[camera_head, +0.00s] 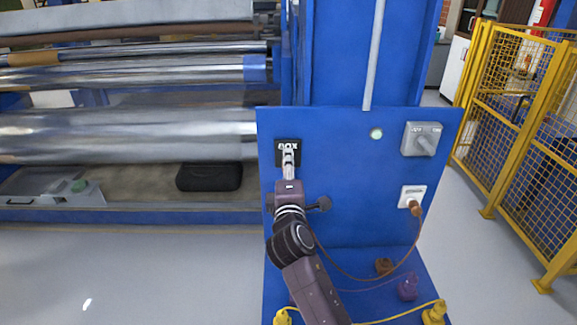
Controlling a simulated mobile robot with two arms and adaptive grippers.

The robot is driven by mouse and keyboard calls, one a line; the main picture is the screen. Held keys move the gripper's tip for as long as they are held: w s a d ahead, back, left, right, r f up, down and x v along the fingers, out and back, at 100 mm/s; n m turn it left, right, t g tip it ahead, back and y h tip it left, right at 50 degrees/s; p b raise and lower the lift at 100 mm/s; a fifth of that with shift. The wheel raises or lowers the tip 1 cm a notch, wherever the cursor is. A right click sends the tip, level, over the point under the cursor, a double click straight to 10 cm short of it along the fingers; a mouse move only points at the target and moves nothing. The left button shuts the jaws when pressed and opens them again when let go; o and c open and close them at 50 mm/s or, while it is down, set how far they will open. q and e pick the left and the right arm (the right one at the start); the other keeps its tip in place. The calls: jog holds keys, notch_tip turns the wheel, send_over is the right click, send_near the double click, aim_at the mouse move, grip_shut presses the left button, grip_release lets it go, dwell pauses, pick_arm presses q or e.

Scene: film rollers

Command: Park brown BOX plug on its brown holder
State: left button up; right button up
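A black socket plate marked BOX (281,158) is on the upper left of the blue panel. My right gripper (288,151) reaches up from below, with its fingertips in front of this plate. The fingers look close together, but I cannot tell whether they grip anything. The brown BOX plug is not clearly visible; my gripper may hide it. A brown cable (360,279) loops from behind my arm to a brown plug end (416,209) under a white socket (411,194). A brown holder (384,266) sits on the blue base. My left gripper is not in view.
A purple piece (408,287) and yellow pieces (434,313) sit near the brown holder, with cables between. A grey switch box (422,139) is on the panel's upper right. Metal rollers (120,135) stand left, a yellow fence (510,130) right.

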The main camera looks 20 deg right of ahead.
grip_shut()
jog(key=shift+s+f, duration=0.1)
jog(key=shift+s+a, duration=0.1)
jog(key=shift+s, duration=0.05)
jog(key=shift+s+a, duration=0.1)
jog(key=shift+s, duration=0.45)
jog(key=shift+p+v, duration=0.65)
jog(key=shift+v, duration=1.6)
